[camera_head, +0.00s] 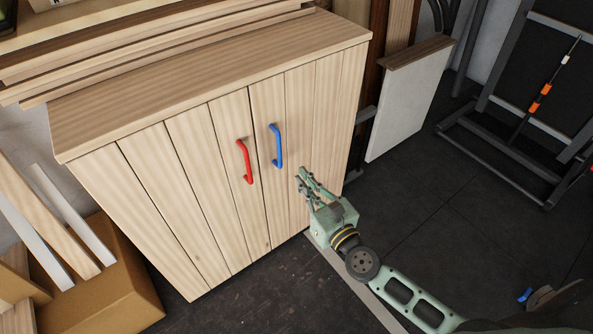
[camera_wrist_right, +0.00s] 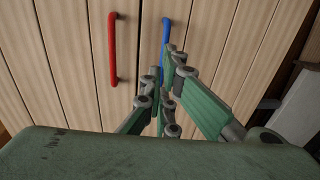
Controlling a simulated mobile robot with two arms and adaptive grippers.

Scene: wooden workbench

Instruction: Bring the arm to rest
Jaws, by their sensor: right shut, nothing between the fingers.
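My right gripper (camera_head: 305,182) is shut and empty, in front of the right door of a wooden cabinet. Its arm comes in from the lower right. In the right wrist view, the gripper (camera_wrist_right: 166,62) points toward the cabinet front, and its fingertips overlap part of the blue handle (camera_wrist_right: 166,34) in the picture. In the head view the blue handle (camera_head: 276,146) is on the right door, left of the fingers and apart from them. The red handle (camera_head: 244,161) is on the left door; it also shows in the right wrist view (camera_wrist_right: 113,50). My left gripper is not in view.
The wooden cabinet (camera_head: 190,120) has both doors shut. Long planks (camera_head: 150,45) lie on its top. A cardboard box (camera_head: 110,280) with wood pieces stands at the lower left. A white panel (camera_head: 405,105) and a dark metal frame (camera_head: 500,150) stand at the right. Dark floor (camera_head: 425,190) is clear between.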

